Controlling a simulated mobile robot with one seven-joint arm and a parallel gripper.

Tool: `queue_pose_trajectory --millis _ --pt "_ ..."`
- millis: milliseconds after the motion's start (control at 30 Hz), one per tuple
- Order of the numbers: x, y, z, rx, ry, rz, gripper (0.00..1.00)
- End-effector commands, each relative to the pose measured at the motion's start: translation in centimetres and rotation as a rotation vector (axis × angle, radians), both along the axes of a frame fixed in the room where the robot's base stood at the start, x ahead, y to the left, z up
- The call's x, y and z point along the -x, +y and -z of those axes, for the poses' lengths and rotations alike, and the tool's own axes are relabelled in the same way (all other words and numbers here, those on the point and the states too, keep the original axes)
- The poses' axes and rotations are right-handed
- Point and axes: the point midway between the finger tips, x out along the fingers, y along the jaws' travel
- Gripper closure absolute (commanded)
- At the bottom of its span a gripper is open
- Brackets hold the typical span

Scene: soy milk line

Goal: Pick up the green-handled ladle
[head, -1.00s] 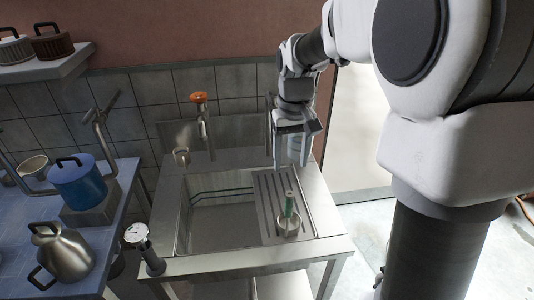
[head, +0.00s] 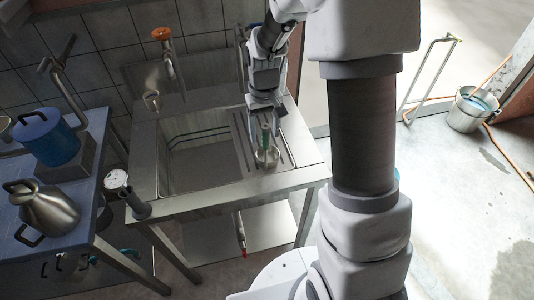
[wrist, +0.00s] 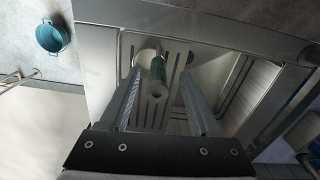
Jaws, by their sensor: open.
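The green-handled ladle (head: 266,145) stands with its handle up on the ribbed drainboard of the sink, its metal bowl (head: 267,157) at the bottom. In the wrist view the green handle (wrist: 158,72) points up toward the camera, between the fingers, with a pale round end. My gripper (head: 265,118) is above the drainboard, pointing down, with its fingers around the upper part of the handle. The wrist view shows my gripper (wrist: 160,95) open, with a gap on either side of the handle. I cannot tell how far the fingertips reach down along it.
The sink basin (head: 170,188) lies left of the drainboard, with an orange-topped tap (head: 162,34) behind. A gauge (head: 117,179) stands at the sink's front left corner. A blue-topped table (head: 75,190) holds a blue pot (head: 46,137) and a metal jug (head: 47,211). A bucket (head: 468,112) stands far right.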

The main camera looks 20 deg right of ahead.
Motion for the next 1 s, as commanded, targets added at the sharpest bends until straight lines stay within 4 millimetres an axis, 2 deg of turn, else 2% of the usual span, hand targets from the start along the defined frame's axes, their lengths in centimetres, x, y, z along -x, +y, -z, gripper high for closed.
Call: queue_pose_trajectory --millis 100,233,533,867,1000 --pt "0.1 -0.3 1.9 0.0 0.006 0.001 0.37" --pt "0.0 -0.3 3.3 0.0 0.003 0.0 0.37" --pt "0.0 -0.3 3.6 0.0 0.0 0.0 0.38" --pt "0.0 -0.3 3.6 0.0 0.0 0.0 0.98" --pt "0.0 -0.3 3.6 0.0 0.001 0.0 1.0"
